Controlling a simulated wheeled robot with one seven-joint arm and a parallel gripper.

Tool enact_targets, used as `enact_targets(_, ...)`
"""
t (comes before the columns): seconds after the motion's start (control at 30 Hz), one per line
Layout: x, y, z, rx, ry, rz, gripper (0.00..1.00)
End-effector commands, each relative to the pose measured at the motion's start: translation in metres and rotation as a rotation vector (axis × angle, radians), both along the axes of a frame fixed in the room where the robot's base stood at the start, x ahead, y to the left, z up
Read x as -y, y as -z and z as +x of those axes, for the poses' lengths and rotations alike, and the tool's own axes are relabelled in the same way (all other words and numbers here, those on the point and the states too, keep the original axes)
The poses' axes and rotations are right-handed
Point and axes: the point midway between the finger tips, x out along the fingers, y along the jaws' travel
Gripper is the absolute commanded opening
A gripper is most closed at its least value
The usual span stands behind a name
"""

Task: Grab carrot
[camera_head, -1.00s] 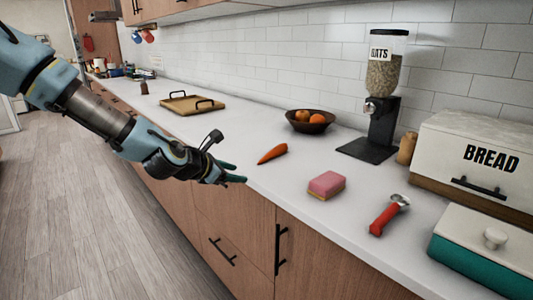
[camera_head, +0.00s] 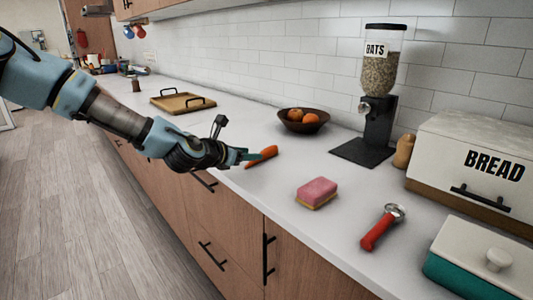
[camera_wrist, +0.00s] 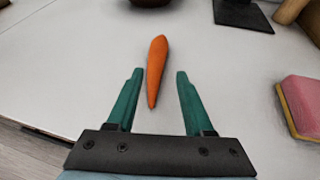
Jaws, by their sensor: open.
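The orange carrot (camera_head: 262,156) lies on the white countertop near its front edge. In the wrist view the carrot (camera_wrist: 156,68) points lengthwise toward my gripper, with its thin tip between the two teal fingers and its thick end beyond them. My gripper (camera_wrist: 154,80) is open, one finger on each side of the carrot's near part, with gaps on both sides. In the head view my gripper (camera_head: 252,155) is low over the counter at the carrot's left end, and its fingers hide part of the carrot.
A pink and yellow sponge (camera_head: 317,193) and a red-handled tool (camera_head: 377,229) lie to the right. A fruit bowl (camera_head: 302,120), an oats dispenser (camera_head: 378,110) and a wooden tray (camera_head: 182,102) stand farther back. The bread box (camera_head: 470,170) is at right.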

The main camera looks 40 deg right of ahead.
Motion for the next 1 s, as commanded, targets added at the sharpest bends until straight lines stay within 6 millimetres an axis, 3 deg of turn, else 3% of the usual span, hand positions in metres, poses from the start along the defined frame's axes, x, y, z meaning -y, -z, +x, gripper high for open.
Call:
enact_targets(0.6,0.063,0.028,0.014,0.000,0.001,0.001,0.52)
enact_targets(0.93,0.068,0.033,0.016,0.001,0.000,0.002,0.52)
enact_targets(1.0,0.068,0.033,0.016,0.001,0.000,0.002,0.44)
